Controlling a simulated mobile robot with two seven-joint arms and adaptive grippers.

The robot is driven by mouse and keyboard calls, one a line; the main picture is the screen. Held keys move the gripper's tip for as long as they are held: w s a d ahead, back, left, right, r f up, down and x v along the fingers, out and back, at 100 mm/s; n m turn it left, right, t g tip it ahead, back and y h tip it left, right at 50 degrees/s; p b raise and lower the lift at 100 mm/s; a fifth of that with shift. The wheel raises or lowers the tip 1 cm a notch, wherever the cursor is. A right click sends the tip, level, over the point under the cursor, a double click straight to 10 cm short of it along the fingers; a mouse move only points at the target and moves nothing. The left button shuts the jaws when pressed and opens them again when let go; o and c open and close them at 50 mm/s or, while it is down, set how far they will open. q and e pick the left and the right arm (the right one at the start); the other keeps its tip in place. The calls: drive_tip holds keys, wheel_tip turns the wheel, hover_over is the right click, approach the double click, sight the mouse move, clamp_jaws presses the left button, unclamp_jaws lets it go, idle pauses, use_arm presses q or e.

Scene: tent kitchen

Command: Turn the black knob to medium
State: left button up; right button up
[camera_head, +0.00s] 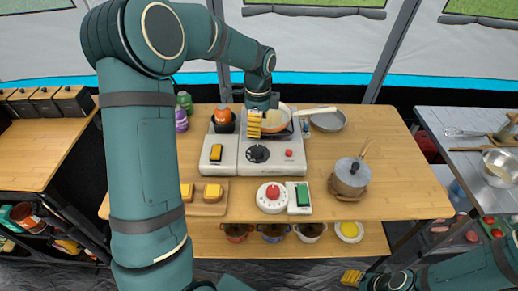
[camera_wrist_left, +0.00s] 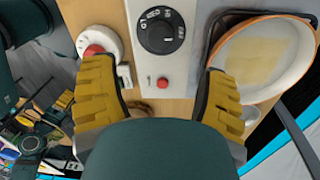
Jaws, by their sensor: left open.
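The black knob (camera_head: 258,153) is on the front of the light-coloured stove (camera_head: 285,165). It also shows in the left wrist view (camera_wrist_left: 160,32), with white markings including MED around its upper part. The red button (camera_wrist_left: 162,83) lies below it there. My left gripper (camera_head: 262,122) has yellow fingers and hangs over the stove, behind the knob in the head view. In the left wrist view its fingers (camera_wrist_left: 160,82) are wide apart with nothing between them; the knob lies beyond them, untouched. My right gripper (camera_head: 352,277) is at the bottom right, away from the stove.
A pan (camera_head: 312,111) with a pale filling sits on the stove behind the knob. A red-topped timer (camera_head: 272,197) stands in front. A lidded pot (camera_head: 352,176) is to the right. The tabletop (camera_head: 400,190) at right is clear.

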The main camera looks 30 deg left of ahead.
sight(258, 148)
use_arm(q)
drive_tip(key=f+b, duration=0.1)
drive_tip(key=f, duration=0.4)
drive_tip(key=f+b, duration=0.1)
drive_tip(key=f, duration=0.4)
drive_tip(key=shift+s+d+f, duration=0.1)
drive_tip(key=shift+s, duration=0.1)
drive_tip(key=c, duration=1.2)
